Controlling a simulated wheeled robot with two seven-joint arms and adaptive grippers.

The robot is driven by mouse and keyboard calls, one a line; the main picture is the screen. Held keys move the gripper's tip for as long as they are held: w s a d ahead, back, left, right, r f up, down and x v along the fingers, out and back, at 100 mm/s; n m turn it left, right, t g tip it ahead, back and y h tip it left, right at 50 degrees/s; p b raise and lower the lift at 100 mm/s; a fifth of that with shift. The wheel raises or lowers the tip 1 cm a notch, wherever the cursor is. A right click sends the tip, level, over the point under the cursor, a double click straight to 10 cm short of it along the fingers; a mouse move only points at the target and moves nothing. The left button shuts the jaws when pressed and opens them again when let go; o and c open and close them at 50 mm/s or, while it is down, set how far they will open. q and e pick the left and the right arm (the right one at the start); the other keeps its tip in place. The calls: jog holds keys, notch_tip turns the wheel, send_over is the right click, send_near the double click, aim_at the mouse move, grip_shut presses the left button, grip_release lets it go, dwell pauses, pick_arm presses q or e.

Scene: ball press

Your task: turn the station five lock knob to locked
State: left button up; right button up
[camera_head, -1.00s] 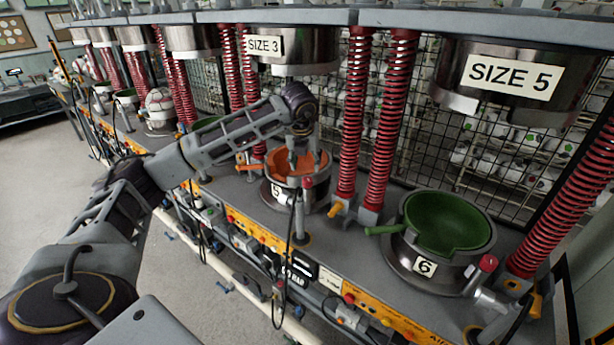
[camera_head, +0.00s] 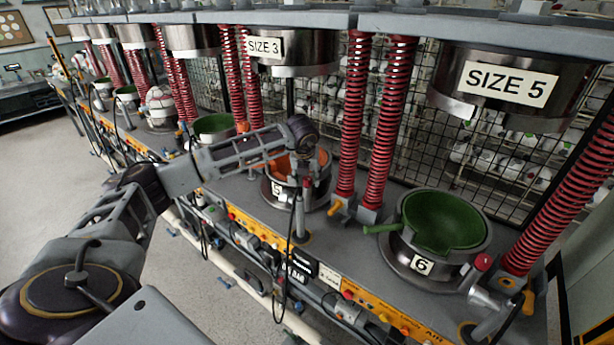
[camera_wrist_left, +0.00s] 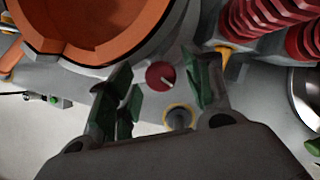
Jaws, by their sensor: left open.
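Station five holds an orange bowl (camera_head: 283,167) in a metal ring with a 5 label, partly hidden by my arm. Its red lock knob (camera_head: 307,183) sits on top of a post at the front. In the left wrist view the red knob (camera_wrist_left: 160,76) shows a pale pointer mark towards the right and slightly down. My left gripper (camera_head: 302,165) is above the knob, pointing down. In the wrist view the open left gripper (camera_wrist_left: 165,78) has a dark green finger pad on each side of the knob. Contact with it cannot be told. My right gripper is not in view.
Station six with a green bowl (camera_head: 440,222) stands to the right, with its own red knob (camera_head: 482,262). Red springs (camera_head: 393,120) rise behind station five. The SIZE 3 press head (camera_head: 290,52) hangs above my left wrist. Orange control panels line the bench front.

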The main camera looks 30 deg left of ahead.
pick_arm(q)
jog(key=c, duration=1)
